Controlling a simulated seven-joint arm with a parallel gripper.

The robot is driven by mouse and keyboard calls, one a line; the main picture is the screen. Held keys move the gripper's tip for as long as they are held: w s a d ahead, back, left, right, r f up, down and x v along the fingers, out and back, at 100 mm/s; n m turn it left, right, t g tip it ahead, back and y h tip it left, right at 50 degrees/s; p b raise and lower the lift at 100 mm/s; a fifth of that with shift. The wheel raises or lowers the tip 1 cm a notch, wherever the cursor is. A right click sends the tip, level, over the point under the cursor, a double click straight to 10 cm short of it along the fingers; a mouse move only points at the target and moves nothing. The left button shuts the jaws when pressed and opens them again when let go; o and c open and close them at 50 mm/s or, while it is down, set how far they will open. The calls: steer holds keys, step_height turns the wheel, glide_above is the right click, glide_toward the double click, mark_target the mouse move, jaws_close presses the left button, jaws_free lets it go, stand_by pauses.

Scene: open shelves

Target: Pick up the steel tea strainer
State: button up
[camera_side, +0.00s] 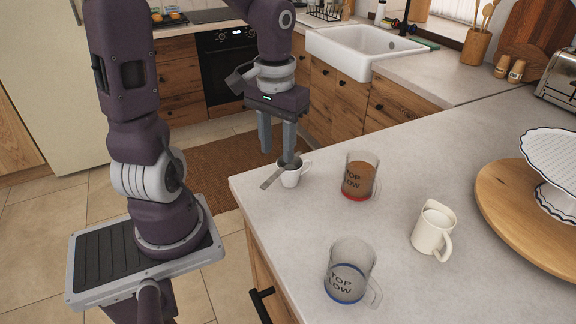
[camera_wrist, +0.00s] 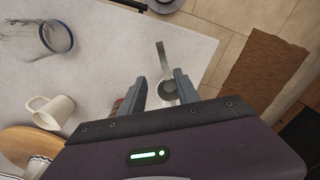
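The steel tea strainer (camera_side: 270,179) rests across the rim of a small white cup (camera_side: 291,178) near the counter's corner. Its flat handle points toward the lower left in the side view. In the wrist view the strainer (camera_wrist: 166,72) lies between the fingers, its dark round bowl near them and its handle pointing up the picture. My gripper (camera_side: 278,155) points down over the cup, fingers apart, one fingertip overlapping the strainer's bowl in the side view. The wrist view shows my gripper (camera_wrist: 160,82) open with a finger on either side of the bowl. I cannot tell whether either finger touches it.
A glass mug with a red base and brown contents (camera_side: 360,178) stands close right of the cup. A blue-based glass mug (camera_side: 350,272) and a cream mug (camera_side: 433,232) stand farther off. A wooden round board (camera_side: 510,225) bears a cake stand. The counter edge is close by.

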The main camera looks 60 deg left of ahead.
mark_target(273, 177)
steer(key=f, duration=0.5)
steer(key=s+f, duration=0.1)
steer(key=f, duration=0.1)
steer(key=shift+a+f, duration=0.15)
steer(key=shift+a, duration=0.1)
jaws_close()
